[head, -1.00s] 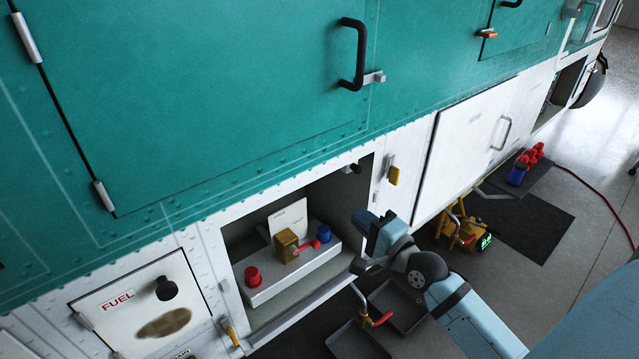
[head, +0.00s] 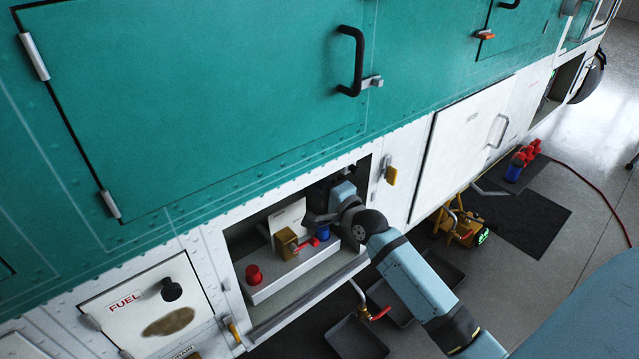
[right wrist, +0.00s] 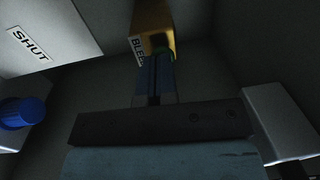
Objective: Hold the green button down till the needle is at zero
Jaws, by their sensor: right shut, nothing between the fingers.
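In the right wrist view a yellow box (right wrist: 154,22) labelled BLEED is straight ahead. In the head view my right arm reaches into the open bay, and the gripper (head: 317,215) is dark and partly hidden there. No gauge needle can be made out. My left gripper is not in view.
In the bay are a white ledge (head: 295,275), a red knob (head: 253,274), a brass block (head: 285,242) with a red lever and a blue knob (head: 323,232). A plate marked SHUT (right wrist: 40,40) is close by. Trays (head: 356,338) lie on the floor below.

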